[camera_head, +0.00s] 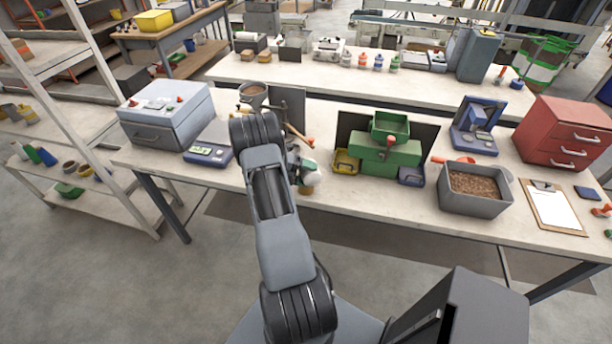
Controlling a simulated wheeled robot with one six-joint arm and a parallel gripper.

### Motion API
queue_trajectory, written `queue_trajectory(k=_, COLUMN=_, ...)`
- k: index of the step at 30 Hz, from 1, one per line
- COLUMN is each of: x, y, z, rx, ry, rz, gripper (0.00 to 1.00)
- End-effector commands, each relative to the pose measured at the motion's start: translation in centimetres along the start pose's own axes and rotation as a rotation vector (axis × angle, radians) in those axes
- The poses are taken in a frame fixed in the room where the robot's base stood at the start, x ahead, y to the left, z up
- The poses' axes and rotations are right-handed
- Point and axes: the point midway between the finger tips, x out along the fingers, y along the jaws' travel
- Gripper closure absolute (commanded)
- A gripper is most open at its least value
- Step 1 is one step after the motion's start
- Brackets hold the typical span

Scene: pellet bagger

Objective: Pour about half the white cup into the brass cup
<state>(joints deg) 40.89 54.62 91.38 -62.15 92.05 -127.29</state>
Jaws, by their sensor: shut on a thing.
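My arm reaches over the front edge of the near bench, and my gripper (297,164) is at its end, partly hidden behind the arm. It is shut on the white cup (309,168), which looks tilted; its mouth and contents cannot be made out. A small tan-gold cup, seemingly the brass cup (307,188), shows just below the white cup near the bench's front edge. Whether the two cups touch, and whether any pellets are falling, cannot be told at this size. The inside of the brass cup is hidden.
A green machine (386,155) with yellow (346,161) and blue trays (411,176) stands right of the cups. A grey bin of brown pellets (474,203) is farther right. A blue scale (208,152) and grey box (167,115) stand left.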

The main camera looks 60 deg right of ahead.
Motion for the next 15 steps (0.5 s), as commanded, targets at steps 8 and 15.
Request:
queue_trajectory(k=8, x=0.00, y=-0.14, z=0.10, rx=-0.017, ry=0.006, rz=-0.007, gripper=0.61)
queue_trajectory(k=15, x=-0.05, y=-0.19, z=0.14, rx=-0.031, ry=0.009, rz=-0.013, gripper=0.61)
